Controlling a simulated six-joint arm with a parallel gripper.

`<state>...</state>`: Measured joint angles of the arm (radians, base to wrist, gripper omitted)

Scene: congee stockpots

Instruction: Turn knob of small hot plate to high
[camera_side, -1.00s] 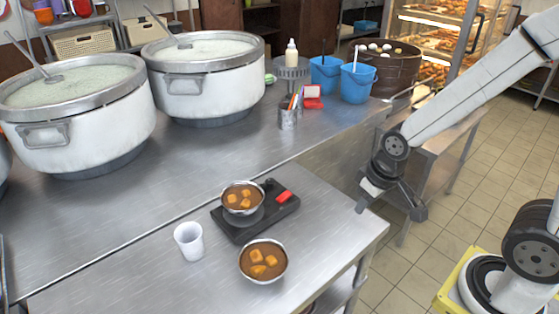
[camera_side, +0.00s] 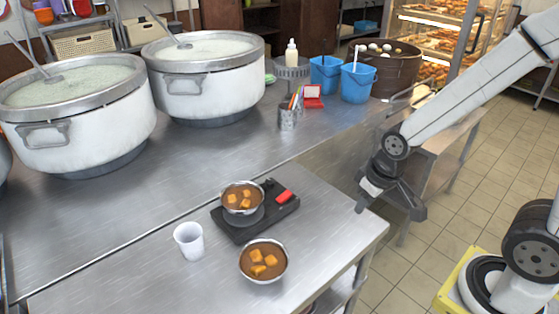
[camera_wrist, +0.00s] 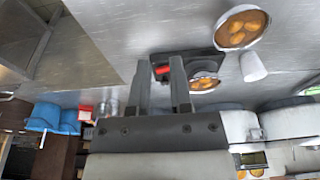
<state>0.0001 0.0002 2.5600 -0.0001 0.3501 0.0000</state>
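The small black hot plate (camera_side: 238,234) lies on the front steel table, with a metal bowl of brown soup (camera_side: 242,198) on it. A red piece (camera_side: 284,197), perhaps the knob, is on its right end; its setting is too small to read. My gripper (camera_side: 388,208) is open and empty, off the table's right edge and apart from the hot plate. In the wrist view, my gripper (camera_wrist: 160,70) shows two spread fingers, with the red piece (camera_wrist: 162,70) visible between them farther off. The fingers partly hide the hot plate there.
A second soup bowl (camera_side: 263,261) and a white cup (camera_side: 189,241) stand near the hot plate. Large stockpots (camera_side: 203,82), a pen holder (camera_side: 287,118) and blue buckets (camera_side: 358,84) stand on the rear counter. The front table's right end is clear.

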